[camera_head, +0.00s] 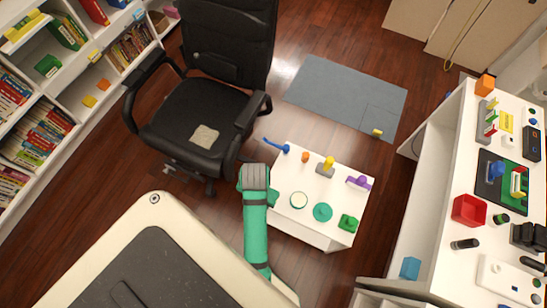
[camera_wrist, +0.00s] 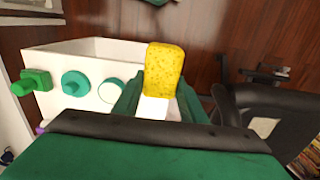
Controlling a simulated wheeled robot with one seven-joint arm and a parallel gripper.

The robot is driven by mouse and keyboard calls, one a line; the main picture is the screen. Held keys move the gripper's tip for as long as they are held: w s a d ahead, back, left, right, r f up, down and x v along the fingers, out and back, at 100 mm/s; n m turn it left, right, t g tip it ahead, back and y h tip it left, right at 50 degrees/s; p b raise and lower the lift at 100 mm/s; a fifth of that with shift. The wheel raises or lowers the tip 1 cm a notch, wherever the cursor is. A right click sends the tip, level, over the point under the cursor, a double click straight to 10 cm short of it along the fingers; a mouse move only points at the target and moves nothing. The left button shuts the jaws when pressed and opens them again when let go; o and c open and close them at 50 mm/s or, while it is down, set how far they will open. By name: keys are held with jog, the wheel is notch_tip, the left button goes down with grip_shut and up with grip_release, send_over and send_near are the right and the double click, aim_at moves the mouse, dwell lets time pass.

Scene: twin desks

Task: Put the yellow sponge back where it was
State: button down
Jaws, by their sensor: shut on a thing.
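The yellow sponge (camera_wrist: 164,70) stands upright between the two green fingers of my gripper (camera_wrist: 161,88) in the wrist view. The fingers press on its lower part from both sides, and its upper part sticks out past them. In the head view my gripper (camera_head: 257,175) is at the left edge of the small white table, between it and the office chair. The sponge cannot be made out there; my arm seems to hide it. No frame shows where the sponge was before.
The small white table (camera_head: 283,224) bears several coloured objects, among them a teal disc (camera_head: 322,211) and a green block (camera_head: 348,223). The black chair (camera_head: 190,120) stands close by. A white desk (camera_head: 450,215) at right is crowded. Open floor lies around the grey mat (camera_head: 335,90).

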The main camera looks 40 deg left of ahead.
jog(key=w+a+f, duration=0.1)
jog(key=w+f, duration=0.5)
jog(key=w, duration=0.1)
jog(key=w+a+f, duration=0.1)
jog(key=w+f, duration=0.2)
jog(key=w, duration=0.1)
jog(key=shift+w+a, duration=0.25)
jog(key=shift+a, duration=0.1)
jog(key=shift+w+a+f, duration=0.1)
jog(key=shift+f, duration=1.45)
jog(key=shift+f, duration=0.1)
jog(key=c, duration=1.1)
grip_release()
